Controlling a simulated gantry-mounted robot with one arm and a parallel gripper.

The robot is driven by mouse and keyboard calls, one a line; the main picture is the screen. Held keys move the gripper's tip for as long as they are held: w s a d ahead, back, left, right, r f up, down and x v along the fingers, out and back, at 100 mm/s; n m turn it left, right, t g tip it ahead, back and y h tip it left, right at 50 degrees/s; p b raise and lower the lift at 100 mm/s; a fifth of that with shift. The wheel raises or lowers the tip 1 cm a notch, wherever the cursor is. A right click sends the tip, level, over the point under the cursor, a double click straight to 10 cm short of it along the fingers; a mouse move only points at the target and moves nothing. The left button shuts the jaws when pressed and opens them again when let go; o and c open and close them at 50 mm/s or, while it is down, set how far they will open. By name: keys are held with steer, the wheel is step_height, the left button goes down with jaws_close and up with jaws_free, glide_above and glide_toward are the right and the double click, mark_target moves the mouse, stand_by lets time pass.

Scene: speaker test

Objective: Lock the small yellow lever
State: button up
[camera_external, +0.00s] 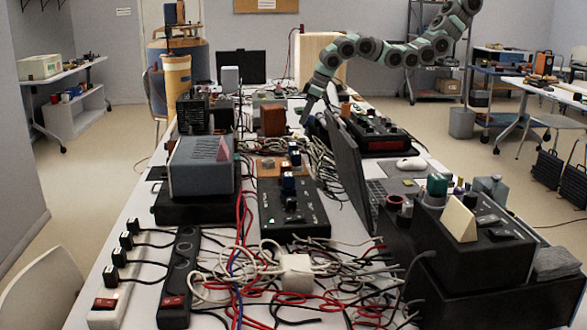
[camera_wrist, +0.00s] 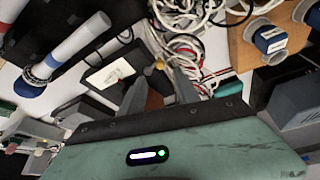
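A small yellow piece (camera_wrist: 159,64), likely the lever, shows in the wrist view just beyond my fingertips. It sits at the right edge of a black box with a white plate (camera_wrist: 110,73). It is too small to tell its position as locked or unlocked. My gripper (camera_wrist: 158,88) has its two grey fingers apart, with a gap between them and nothing held. A reddish-brown surface shows below, through the gap. In the external view my gripper (camera_external: 308,112) is low over the middle of the cluttered table; I cannot make out the yellow piece there.
White cables (camera_wrist: 205,15) and red wires lie beyond the fingers. An orange-brown block with blue-and-white spools (camera_wrist: 270,38) is at upper right. A blue-and-white cylinder (camera_wrist: 75,42) is at left. An open laptop (camera_external: 347,165) stands near my gripper. Little table is free.

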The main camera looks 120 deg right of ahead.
steer(key=x, duration=0.6)
steer(key=shift+w+d+f, duration=0.15)
steer(key=shift+w, duration=0.1)
steer(key=shift+w+d+f, duration=0.1)
steer(key=shift+w+f, duration=0.05)
steer(key=shift+f, duration=0.5)
jaws_close()
